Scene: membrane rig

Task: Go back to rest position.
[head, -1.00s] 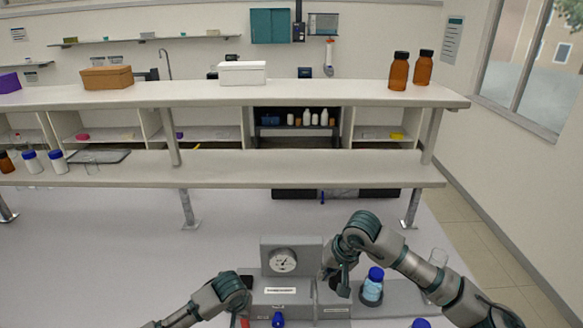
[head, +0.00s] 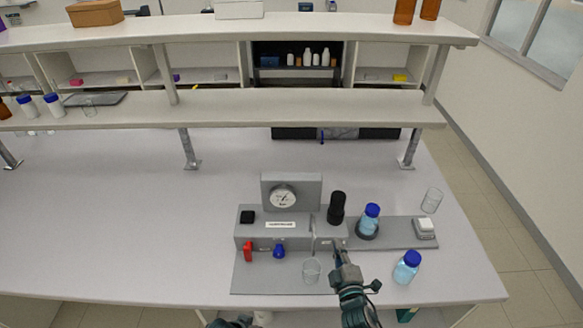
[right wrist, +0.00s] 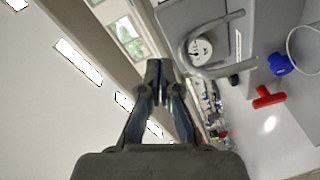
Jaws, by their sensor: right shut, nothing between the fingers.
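The grey membrane rig (head: 255,237) stands on the bench with a round gauge (head: 283,198), a red handle (head: 248,252), a blue knob (head: 279,251) and a black cylinder (head: 336,208). My right gripper (head: 341,254) is shut and empty at the front of the rig, right of centre; whether it touches the rig I cannot tell. In the right wrist view the fingers (right wrist: 160,68) meet at the tips, with the gauge and red handle to their right. Only a dark part of my left arm shows at the bottom edge of the head view; its gripper fingers are not visible.
A blue-capped bottle (head: 369,221) stands on the rig's right plate, another (head: 407,267) on the bench in front. A glass beaker (head: 311,270) stands before the rig, another (head: 432,200) at right. A two-level shelf (head: 260,108) spans behind. The bench left of the rig is clear.

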